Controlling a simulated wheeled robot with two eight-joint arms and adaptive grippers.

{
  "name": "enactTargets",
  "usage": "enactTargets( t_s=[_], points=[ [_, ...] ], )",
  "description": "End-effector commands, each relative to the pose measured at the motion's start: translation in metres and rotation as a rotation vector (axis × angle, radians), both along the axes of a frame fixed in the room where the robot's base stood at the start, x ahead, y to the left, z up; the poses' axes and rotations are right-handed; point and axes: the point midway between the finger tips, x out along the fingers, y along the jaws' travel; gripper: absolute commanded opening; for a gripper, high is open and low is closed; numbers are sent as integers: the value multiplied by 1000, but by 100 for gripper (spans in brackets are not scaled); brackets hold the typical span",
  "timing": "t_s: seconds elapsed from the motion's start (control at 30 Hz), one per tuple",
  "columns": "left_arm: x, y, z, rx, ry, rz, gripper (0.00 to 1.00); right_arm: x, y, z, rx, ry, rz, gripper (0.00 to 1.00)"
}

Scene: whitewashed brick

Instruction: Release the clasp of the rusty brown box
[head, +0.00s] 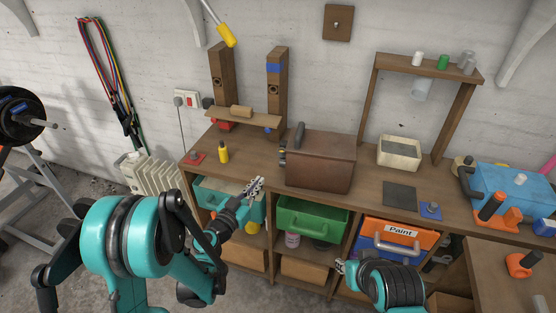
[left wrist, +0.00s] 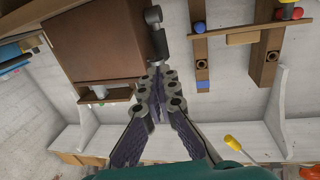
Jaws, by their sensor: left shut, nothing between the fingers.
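The rusty brown box (head: 320,162) stands shut on the wooden workbench, left of the pale bin. A dark grey clasp (head: 283,151) sits on its left side. In the left wrist view the box (left wrist: 95,40) fills the upper left, and the grey cylindrical clasp parts (left wrist: 156,32) show at its right edge. My left gripper (head: 260,182) is shut and empty, just left of the box's near left corner. In the left wrist view its fingertips (left wrist: 157,72) point toward the clasp, with no clear contact. My right gripper (head: 340,266) is low before the orange Paint drawer; its fingers are too small to judge.
Green (head: 312,218) and teal (head: 208,196) drawers lie under the bench top. A yellow bottle (head: 223,152) and wooden posts (head: 277,95) stand left of the box. A pale bin (head: 399,153) and dark flat plate (head: 399,194) lie right of it.

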Motion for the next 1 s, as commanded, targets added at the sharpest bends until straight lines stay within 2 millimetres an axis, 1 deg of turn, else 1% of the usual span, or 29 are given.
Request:
enactTargets(
  t_s=[0.17,0.33,0.5,0.7,0.8,0.9,1.0],
  points=[
    [4,-2,1,0,0,-1,0,0,0,4,0,0,0,31],
    [23,-13,4,0,1,-2,0,0,0,22,0,0,0,31],
    [55,-30,-1,0,1,-3,0,0,0,12,0,0,0,31],
    [91,-50,-2,0,1,-2,0,0,0,5,0,0,0,31],
    [105,-57,-2,0,1,-1,0,0,0,1,0,0,0,31],
    [115,-62,-1,0,1,-2,0,0,0,-2,0,0,0,31],
    [121,-65,-1,0,1,-1,0,0,0,-3,0,0,0,31]
  ],
)
